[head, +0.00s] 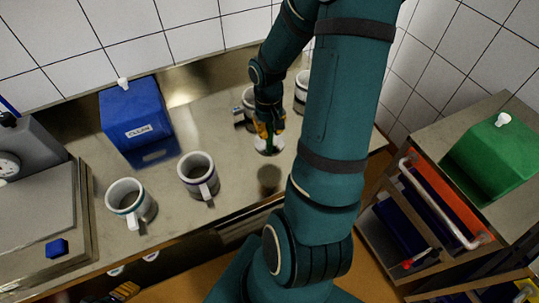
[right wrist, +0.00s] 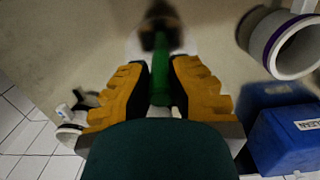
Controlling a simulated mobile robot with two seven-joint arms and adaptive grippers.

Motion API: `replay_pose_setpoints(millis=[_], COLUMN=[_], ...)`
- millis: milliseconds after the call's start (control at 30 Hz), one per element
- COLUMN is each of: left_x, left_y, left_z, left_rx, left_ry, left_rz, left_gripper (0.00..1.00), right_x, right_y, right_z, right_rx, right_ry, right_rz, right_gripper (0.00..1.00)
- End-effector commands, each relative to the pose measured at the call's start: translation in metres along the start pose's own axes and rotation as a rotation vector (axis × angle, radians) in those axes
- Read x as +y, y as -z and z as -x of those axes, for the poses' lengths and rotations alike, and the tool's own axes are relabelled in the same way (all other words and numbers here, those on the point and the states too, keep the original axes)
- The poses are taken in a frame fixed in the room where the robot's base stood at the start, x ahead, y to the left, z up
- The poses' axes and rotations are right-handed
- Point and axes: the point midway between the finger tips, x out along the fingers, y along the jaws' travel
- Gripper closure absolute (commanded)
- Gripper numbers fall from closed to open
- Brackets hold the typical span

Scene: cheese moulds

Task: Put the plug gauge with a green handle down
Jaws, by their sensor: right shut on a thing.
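My right gripper (head: 268,130) is shut on the green-handled plug gauge above the steel counter (head: 235,145). In the right wrist view, the green handle (right wrist: 160,78) stands between the yellow fingers, with a dark blurred patch beyond it. In the head view, a pale end (head: 268,151) of the gauge shows under the fingers; most of the handle is hidden. A dark round reflection or shadow lies on the counter in front of it, and the gauge appears apart from the surface. Yellow and black finger parts, seemingly my left gripper (head: 124,291), show at the bottom left; their opening is unclear.
A purple-banded mug-like mould (head: 198,176) and a teal-banded one (head: 130,204) stand left of the gripper. Two more stand close behind it. A blue labelled box (head: 135,118) is at the back left, a scale-like device (head: 35,190) far left. A rack with a green box (head: 495,155) stands right.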

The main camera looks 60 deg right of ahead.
Motion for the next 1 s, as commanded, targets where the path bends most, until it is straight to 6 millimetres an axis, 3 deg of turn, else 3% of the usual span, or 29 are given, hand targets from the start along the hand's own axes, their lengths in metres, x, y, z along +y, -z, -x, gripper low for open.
replay_pose_setpoints(millis=[200, 433, 633, 1000], left_x=[-0.002, -0.003, -0.005, -0.006], left_y=[-0.001, -0.001, -0.002, -0.002], left_z=[-0.007, -0.01, -0.015, -0.017], left_rx=[0.0, 0.0, 0.0, 0.0], left_ry=[0.001, 0.002, 0.003, 0.003], left_rz=[0.0, 0.0, 0.0, 0.0], left_gripper=[0.53, 0.53, 0.53, 0.53], right_x=[-0.001, -0.001, -0.001, -0.001], right_y=[0.002, 0.004, 0.005, 0.006], right_z=[-0.038, -0.054, -0.081, -0.085], right_rx=[-0.003, -0.002, -0.003, 0.0], right_ry=[0.002, 0.001, 0.001, 0.001], right_rz=[0.0, 0.0, 0.002, 0.0], right_gripper=[1.0, 1.0, 1.0, 1.0])
